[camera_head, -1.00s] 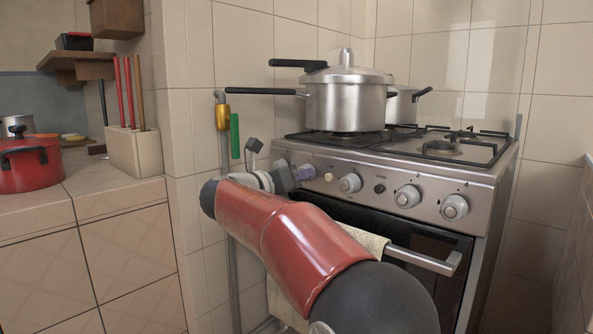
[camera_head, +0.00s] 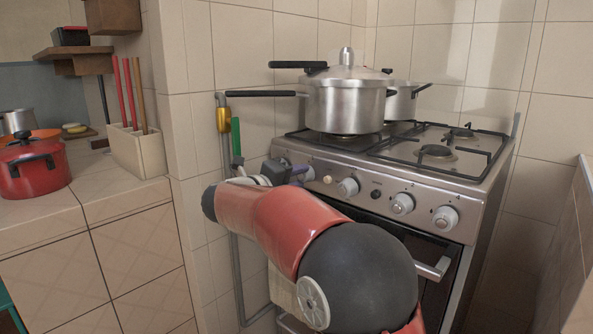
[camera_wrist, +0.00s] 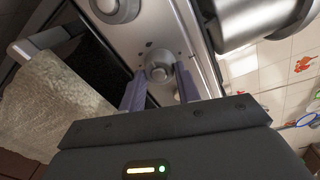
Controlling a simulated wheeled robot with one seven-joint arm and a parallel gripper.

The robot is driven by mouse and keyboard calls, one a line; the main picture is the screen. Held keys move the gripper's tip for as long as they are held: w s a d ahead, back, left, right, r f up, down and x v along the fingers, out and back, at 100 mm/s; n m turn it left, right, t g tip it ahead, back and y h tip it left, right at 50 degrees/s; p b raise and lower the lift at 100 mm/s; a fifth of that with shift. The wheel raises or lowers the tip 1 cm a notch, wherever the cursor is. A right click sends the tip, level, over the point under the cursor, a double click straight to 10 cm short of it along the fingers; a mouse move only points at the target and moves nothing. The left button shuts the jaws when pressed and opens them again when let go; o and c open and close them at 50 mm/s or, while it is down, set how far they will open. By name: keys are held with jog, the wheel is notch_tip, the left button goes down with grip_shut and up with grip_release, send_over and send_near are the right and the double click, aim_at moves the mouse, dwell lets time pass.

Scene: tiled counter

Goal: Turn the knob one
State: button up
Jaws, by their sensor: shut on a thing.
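The stove's front panel (camera_head: 374,203) carries a row of round grey knobs. My gripper (camera_wrist: 160,73) is at the panel's left end, with one purple-grey finger on each side of a round knob (camera_wrist: 157,72) in the wrist view. The gripper is shut on this knob. In the head view my gripper (camera_head: 292,174) and wrist hide that knob. Further right along the panel are a second knob (camera_head: 348,187), a third knob (camera_head: 402,204) and a fourth knob (camera_head: 445,218). No marking showing the held knob's angle is legible.
A pressure cooker (camera_head: 345,107) stands on the left of the hob, its long black handle reaching left above my gripper. A smaller pot (camera_head: 400,102) is behind it. The oven handle (camera_head: 434,268) and a towel (camera_wrist: 50,100) lie below the panel. A counter (camera_head: 120,190) is at left.

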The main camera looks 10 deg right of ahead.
jog(key=shift+n+p, duration=0.35)
jog(key=shift+n, duration=0.25)
jog(key=o, duration=1)
jog(key=shift+a, duration=0.1)
jog(key=b+v, duration=0.1)
jog(key=v, duration=0.6)
jog(key=shift+s+a, duration=0.25)
jog(key=shift+a, duration=0.05)
grip_shut()
dwell(1.0)
